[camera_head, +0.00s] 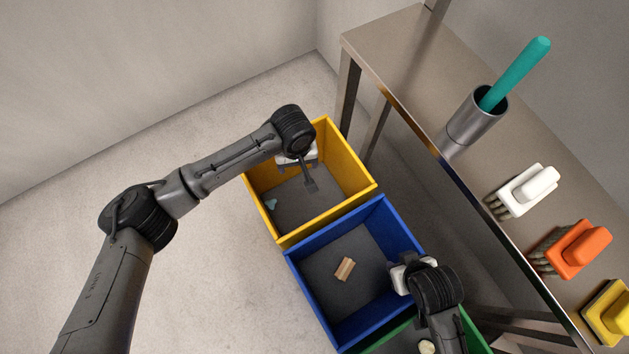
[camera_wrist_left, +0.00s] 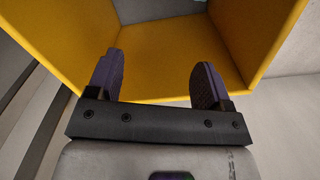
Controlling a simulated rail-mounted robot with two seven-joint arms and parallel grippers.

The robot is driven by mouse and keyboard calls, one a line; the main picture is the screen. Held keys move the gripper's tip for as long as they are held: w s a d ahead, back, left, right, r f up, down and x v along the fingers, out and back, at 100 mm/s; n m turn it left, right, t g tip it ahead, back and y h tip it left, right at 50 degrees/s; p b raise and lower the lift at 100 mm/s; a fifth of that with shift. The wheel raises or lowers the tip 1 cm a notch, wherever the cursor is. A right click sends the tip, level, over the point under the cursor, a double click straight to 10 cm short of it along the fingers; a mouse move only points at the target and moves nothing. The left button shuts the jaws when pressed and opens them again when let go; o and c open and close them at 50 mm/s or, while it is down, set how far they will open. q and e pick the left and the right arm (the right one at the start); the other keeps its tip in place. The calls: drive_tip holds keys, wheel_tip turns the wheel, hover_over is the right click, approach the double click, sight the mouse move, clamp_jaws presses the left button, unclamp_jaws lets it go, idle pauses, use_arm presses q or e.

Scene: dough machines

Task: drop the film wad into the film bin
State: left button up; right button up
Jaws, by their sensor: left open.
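A small pale blue scrap, which looks like the film wad (camera_head: 271,203), lies on the floor of the yellow bin (camera_head: 346,156), near its left wall. My left gripper (camera_head: 309,185) hangs over the yellow bin, to the right of the scrap and apart from it. In the left wrist view the gripper (camera_wrist_left: 156,80) has its two fingers spread with nothing between them, against the yellow bin walls (camera_wrist_left: 170,50). The scrap does not show in that view. My right gripper (camera_head: 399,277) is at the right side of the blue bin, and its fingers are hard to make out.
The blue bin (camera_head: 312,283) holds a tan piece (camera_head: 345,269). A green bin (camera_head: 470,335) is partly hidden by my right arm. A steel table (camera_head: 405,60) on the right carries a cup (camera_head: 474,122) with a teal-handled tool and several brushes (camera_head: 575,248). Floor at left is clear.

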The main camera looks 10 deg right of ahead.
use_arm(q)
wheel_tip(320, 180, up, 14)
drive_tip(key=p, duration=0.6)
drive_tip(key=shift+f, duration=0.2)
